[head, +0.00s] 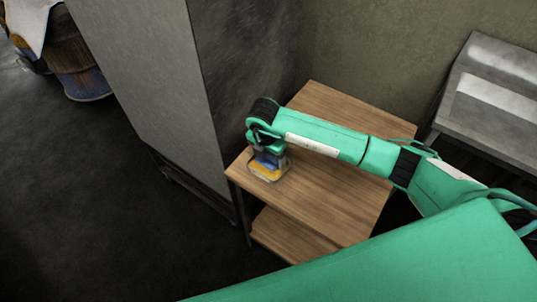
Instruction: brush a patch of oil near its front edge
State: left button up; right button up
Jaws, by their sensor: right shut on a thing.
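My right gripper (268,162) points down over the near left end of a wooden table (335,190). It is shut on a small yellow-orange thing (267,174), which is low at the tabletop. The gripper hides part of this thing, so I cannot tell whether it is a brush or whether it touches the wood. I cannot make out a patch of oil on the visible wood. My left gripper is not in view.
A tall grey cabinet (150,80) stands close to the table's left side. The table has a lower shelf (290,238). A metal unit (490,105) stands at the right. A wooden barrel (75,60) is at the upper left. The dark floor (100,210) at left is clear.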

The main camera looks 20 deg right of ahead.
jog(key=shift+r+p, duration=2.15)
jog(key=shift+r, duration=1.35)
